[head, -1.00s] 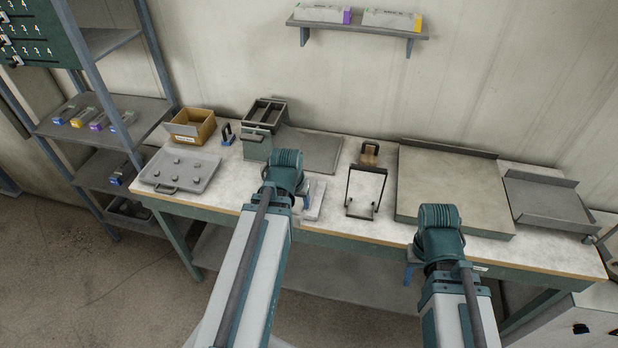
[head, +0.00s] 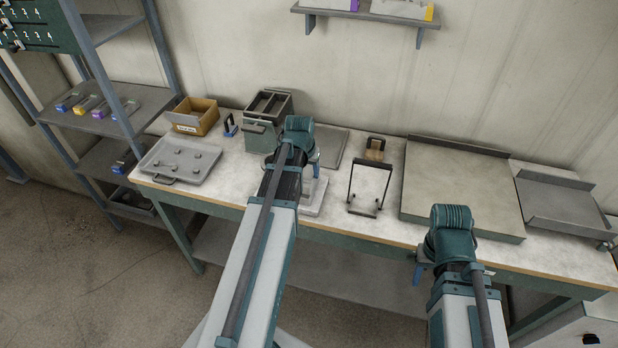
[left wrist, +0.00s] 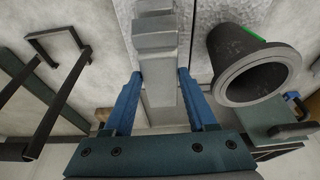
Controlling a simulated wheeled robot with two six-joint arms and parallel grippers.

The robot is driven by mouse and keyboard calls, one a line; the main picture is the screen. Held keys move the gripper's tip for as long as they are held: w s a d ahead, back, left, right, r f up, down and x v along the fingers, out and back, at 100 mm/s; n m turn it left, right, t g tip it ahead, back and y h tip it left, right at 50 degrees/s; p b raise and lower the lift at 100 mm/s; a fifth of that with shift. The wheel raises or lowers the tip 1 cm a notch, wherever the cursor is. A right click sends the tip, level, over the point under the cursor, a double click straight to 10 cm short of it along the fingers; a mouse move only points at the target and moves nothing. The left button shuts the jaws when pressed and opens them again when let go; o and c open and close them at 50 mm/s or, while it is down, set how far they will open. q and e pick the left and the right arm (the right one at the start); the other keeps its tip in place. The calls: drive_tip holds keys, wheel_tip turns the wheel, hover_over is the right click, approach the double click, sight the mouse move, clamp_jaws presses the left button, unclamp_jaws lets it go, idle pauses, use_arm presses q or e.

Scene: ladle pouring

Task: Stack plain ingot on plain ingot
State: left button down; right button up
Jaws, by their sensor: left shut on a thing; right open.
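My left gripper (head: 313,166) is above the bench, right of the green-grey box. In the left wrist view its blue fingers (left wrist: 158,98) are shut on a plain light-grey ingot (left wrist: 156,50) with a stepped outline. In the head view the arm largely hides the held ingot. Below the gripper, pale grey pieces (head: 313,205) show near the bench's front edge. I cannot tell whether the held ingot touches anything below it. My right gripper (head: 419,272) is open, in front of the bench edge, away from the ingots.
A grey conical vessel (left wrist: 250,65) is close beside the left fingers in the wrist view. A black wire frame (head: 352,185) stands right of the ingots. A grey tray (head: 182,176) and a cardboard box (head: 208,118) are left. A large flat slab (head: 460,190) fills the right.

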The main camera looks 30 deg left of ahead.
use_arm(q)
drive_tip(key=shift+f+b, duration=0.4)
drive_tip(key=shift+f, duration=0.4)
use_arm(e)
drive_tip(key=shift+w+d+f, duration=0.1)
drive_tip(key=shift+d+f, duration=0.1)
drive_tip(key=shift+f, duration=0.65)
use_arm(q)
drive_tip(key=shift+f, duration=0.15)
drive_tip(key=shift+c, duration=1)
unclamp_jaws()
drive_tip(key=shift+r, duration=0.2)
use_arm(e)
drive_tip(key=shift+r, duration=0.1)
use_arm(q)
drive_tip(key=p+v, duration=1.1)
drive_tip(key=v, duration=0.1)
use_arm(e)
wheel_tip(320, 180, up, 11)
drive_tip(key=shift+r, duration=0.2)
use_arm(q)
drive_tip(key=shift+s+d+f, duration=0.1)
drive_tip(key=shift+d, duration=0.05)
